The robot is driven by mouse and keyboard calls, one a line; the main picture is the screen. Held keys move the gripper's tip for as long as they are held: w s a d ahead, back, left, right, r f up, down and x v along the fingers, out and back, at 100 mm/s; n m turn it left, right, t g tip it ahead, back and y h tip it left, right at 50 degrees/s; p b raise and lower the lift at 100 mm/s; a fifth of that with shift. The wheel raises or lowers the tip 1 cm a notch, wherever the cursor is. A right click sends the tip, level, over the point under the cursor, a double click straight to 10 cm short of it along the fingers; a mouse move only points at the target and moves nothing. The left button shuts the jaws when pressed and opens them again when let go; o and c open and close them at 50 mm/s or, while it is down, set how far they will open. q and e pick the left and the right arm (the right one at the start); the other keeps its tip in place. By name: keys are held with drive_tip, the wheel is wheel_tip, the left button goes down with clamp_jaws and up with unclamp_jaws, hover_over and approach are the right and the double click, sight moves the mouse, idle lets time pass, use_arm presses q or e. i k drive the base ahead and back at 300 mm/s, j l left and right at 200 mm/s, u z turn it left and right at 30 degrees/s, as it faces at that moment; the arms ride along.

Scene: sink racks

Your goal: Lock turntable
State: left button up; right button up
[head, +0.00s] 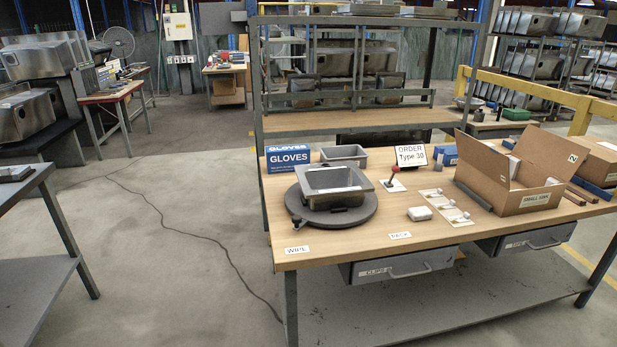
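A round dark grey turntable (364,215) lies on the wooden workbench (300,255) near its left end. A grey metal sink (333,180) sits on top of it. A small dark knob or latch (298,223) sticks out at the turntable's front left edge. A red-knobbed lever (394,174) on a white base stands just right of the turntable; it leans slightly. I cannot tell whether the turntable is locked. Neither of my grippers is in view.
A blue gloves box (289,160), a grey bin (345,155) and an order sign (411,155) stand at the back. An open cardboard box (515,173) stands at right. White fittings (446,205) lie mid-bench. A cable (215,240) crosses the floor.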

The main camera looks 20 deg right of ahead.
sight(395, 168)
drive_tip(key=i+l+z, duration=0.15)
drive_tip(key=z, duration=0.3)
drive_tip(key=i+z, duration=0.4)
drive_tip(key=i+l+u, duration=0.1)
drive_tip(key=l, duration=0.2)
drive_tip(key=i+l+u, duration=0.25)
drive_tip(key=l, duration=0.35)
drive_tip(key=i+l+u, duration=0.15)
drive_tip(key=l+z, duration=0.25)
drive_tip(key=l, duration=0.6)
drive_tip(key=l+z, duration=0.3)
drive_tip(key=l, duration=0.5)
